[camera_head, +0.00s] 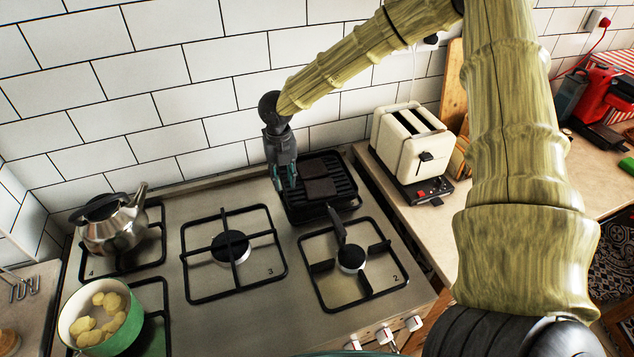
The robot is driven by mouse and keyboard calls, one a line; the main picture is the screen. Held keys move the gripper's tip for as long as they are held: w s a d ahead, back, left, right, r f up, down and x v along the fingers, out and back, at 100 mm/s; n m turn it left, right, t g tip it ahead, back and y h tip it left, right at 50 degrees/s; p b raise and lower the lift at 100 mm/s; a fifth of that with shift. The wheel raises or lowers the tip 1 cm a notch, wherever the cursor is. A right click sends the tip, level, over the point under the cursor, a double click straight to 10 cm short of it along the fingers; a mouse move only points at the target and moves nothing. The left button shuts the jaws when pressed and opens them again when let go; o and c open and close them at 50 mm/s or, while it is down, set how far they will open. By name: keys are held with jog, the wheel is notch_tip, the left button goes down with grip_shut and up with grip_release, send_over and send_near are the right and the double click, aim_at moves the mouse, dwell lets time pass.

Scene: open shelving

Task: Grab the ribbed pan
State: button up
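The ribbed pan (342,165) is a black, square, ridged pan on the back right burner. Two dark flat pieces (319,181) lie in it. Its handle (337,224) points toward the front of the hob, over the front right burner. My gripper (284,187) hangs fingers-down at the pan's left edge, above the hob. Its two teal-tipped fingers are apart with nothing visible between them. I cannot tell whether the gripper touches the pan's rim. The gripper and wrist hide little of the pan.
A cream toaster (394,143) stands on the counter right of the pan. A steel kettle (114,226) and a green pot with potatoes (64,325) sit on the left burners. The middle burner (231,248) is empty. A tiled wall (170,100) closes the back.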

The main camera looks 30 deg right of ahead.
jog(key=shift+f+p, duration=0.35)
jog(key=shift+f, duration=1.2)
grip_shut()
